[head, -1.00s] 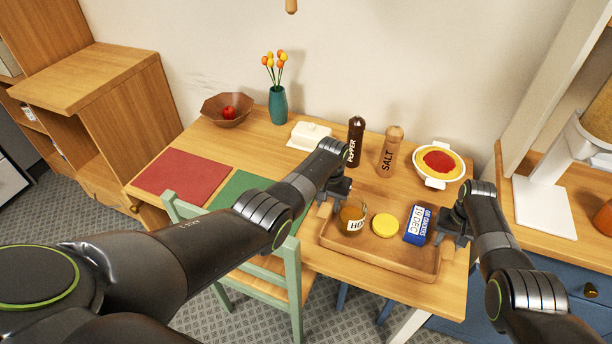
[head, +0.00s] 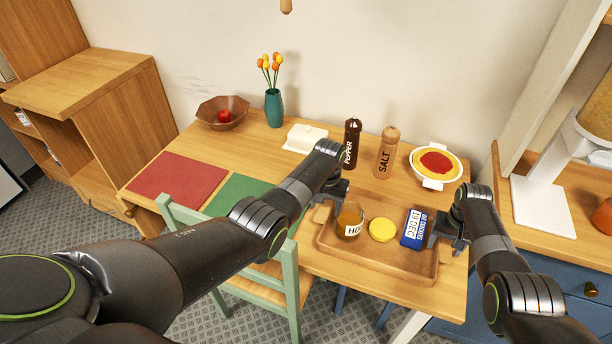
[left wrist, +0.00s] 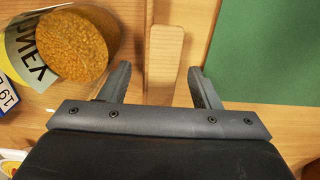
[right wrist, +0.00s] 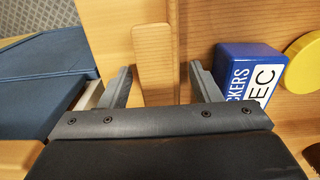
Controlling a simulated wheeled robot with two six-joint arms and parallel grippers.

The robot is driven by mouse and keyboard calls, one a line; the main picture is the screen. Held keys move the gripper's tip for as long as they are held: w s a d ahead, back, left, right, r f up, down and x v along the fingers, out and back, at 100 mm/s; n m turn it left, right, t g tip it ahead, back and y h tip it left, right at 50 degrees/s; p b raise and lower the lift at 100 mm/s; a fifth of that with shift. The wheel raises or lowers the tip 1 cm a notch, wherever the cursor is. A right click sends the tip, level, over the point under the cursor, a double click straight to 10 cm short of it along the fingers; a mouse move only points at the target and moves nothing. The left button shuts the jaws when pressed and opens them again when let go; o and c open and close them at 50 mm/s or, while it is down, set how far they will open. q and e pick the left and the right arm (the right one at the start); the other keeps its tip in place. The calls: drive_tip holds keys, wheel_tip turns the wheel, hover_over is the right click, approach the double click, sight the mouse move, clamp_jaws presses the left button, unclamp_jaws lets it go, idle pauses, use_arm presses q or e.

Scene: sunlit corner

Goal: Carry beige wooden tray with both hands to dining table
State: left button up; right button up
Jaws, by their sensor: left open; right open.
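The beige wooden tray (head: 375,262) rests on the dining table (head: 455,290) at its right end. It holds a honey jar (head: 349,219), a yellow round item (head: 382,230) and a blue crackers box (head: 415,228). My left gripper (head: 330,203) is open at the tray's left end; in the left wrist view the tray's handle (left wrist: 164,50) lies between and beyond its open fingers (left wrist: 158,85). My right gripper (head: 448,244) is open at the right end; its wrist view shows the other handle (right wrist: 153,60) between the spread fingers (right wrist: 160,85). The fingers look clear of both handles.
Pepper mill (head: 352,143), salt mill (head: 387,152) and a white dish (head: 436,168) stand behind the tray. Red (head: 177,180) and green (head: 240,196) mats lie to the left. A green chair (head: 265,285) stands in front. The butter dish (head: 305,138), vase (head: 273,108) and fruit bowl (head: 222,113) are at the back.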

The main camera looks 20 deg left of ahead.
drive_tip(key=shift+w+r, duration=0.1)
drive_tip(key=shift+r, duration=0.6)
use_arm(q)
wheel_tip(320, 180, up, 11)
use_arm(e)
wheel_tip(320, 180, up, 11)
drive_tip(key=shift+f, duration=0.2)
use_arm(q)
drive_tip(key=shift+s+f, duration=0.1)
idle(0.4)
